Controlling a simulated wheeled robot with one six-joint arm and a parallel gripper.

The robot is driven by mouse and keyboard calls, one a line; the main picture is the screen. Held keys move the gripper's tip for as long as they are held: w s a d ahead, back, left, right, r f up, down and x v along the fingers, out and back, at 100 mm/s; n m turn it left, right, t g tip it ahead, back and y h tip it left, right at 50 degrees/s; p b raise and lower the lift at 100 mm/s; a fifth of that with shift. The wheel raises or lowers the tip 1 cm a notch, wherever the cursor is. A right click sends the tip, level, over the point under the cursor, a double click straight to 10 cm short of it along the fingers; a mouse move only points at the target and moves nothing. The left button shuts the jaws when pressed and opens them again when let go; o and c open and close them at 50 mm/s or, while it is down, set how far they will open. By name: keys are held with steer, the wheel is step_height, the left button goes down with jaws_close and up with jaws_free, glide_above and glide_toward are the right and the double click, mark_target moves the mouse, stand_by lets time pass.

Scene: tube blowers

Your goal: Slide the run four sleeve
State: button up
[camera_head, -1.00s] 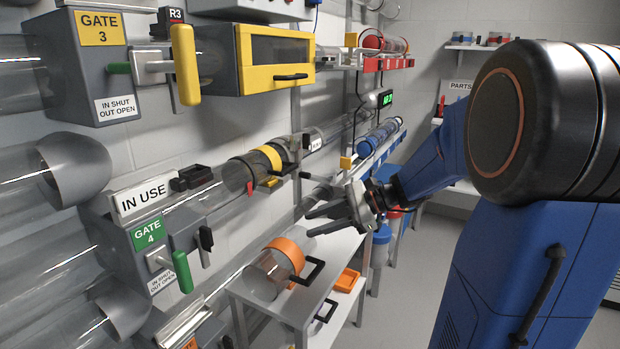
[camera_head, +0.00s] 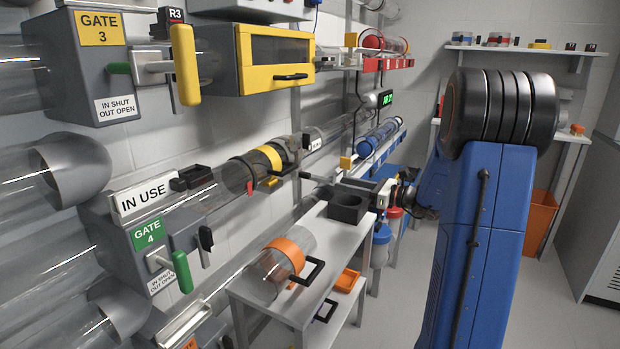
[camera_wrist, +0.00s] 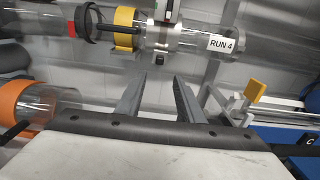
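The run four sleeve appears to be the dark collar with a yellow band (camera_head: 271,157) around the clear tube in the head view. In the wrist view the yellow band (camera_wrist: 124,28) and a black ring (camera_wrist: 85,22) show at the top, left of a white RUN 4 label (camera_wrist: 221,44). My gripper (camera_wrist: 160,84) is open, with a clear gap and nothing between its fingers. It points toward the tube, below and to the right of the yellow band, apart from it. In the head view my gripper (camera_head: 318,184) is partly hard to make out.
A green-handled GATE 4 box (camera_head: 147,236) with an IN USE sign stands left. A blue rack (camera_head: 375,143) lies beyond.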

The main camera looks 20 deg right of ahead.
mark_target(310, 176)
steer(key=x, duration=1.4)
steer(key=shift+s, duration=0.1)
jaws_close()
